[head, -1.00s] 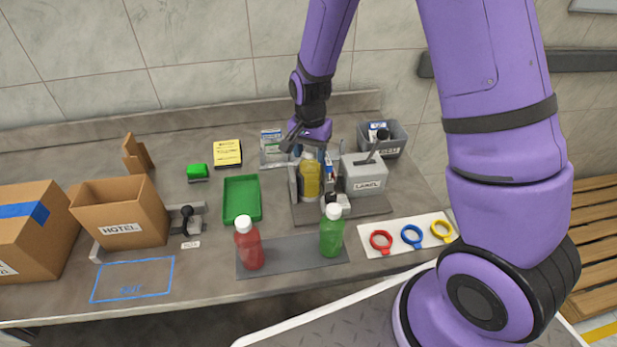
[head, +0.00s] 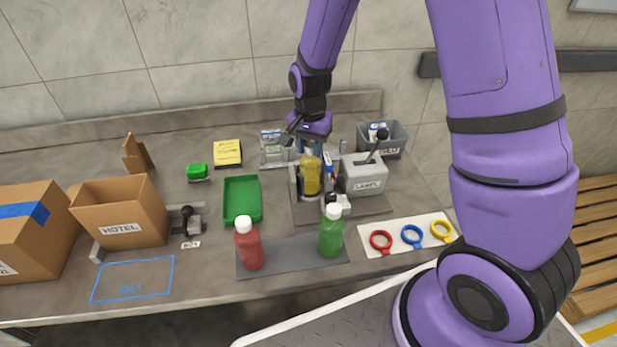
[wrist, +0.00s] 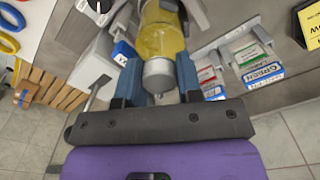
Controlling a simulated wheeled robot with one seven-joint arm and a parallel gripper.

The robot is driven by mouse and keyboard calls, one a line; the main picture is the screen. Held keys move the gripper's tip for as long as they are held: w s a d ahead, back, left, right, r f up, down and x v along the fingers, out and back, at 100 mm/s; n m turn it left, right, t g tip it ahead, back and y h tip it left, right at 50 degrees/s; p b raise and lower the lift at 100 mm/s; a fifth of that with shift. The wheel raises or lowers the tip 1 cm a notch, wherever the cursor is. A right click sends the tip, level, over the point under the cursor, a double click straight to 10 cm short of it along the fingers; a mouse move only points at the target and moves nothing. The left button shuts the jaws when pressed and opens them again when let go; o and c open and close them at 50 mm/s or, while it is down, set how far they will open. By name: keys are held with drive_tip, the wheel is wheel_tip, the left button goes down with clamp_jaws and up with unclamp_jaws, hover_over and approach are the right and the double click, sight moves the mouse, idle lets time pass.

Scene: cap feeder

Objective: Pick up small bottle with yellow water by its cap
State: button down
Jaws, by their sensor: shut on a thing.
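The small bottle with yellow water (head: 311,178) is at the grey station at the centre right of the bench. My gripper (head: 313,143) is above it, pointing down. In the wrist view, the two blue fingers of my gripper (wrist: 159,76) are shut on the pale grey cap (wrist: 158,75), one on each side. The yellow bottle (wrist: 163,35) extends beyond the fingers. In the head view the cap is mostly hidden by my gripper. I cannot tell how far the bottle's base is from the station.
A grey lever box (head: 364,176) stands close to the right. Red (head: 249,246) and green (head: 332,233) bottles stand in front on a dark mat (head: 290,262). A green tray (head: 242,200) is at left, and coloured rings (head: 412,237) lie at right. A grey bin (head: 394,140) is behind.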

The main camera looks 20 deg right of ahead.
drive_tip(key=shift+r, duration=4.65)
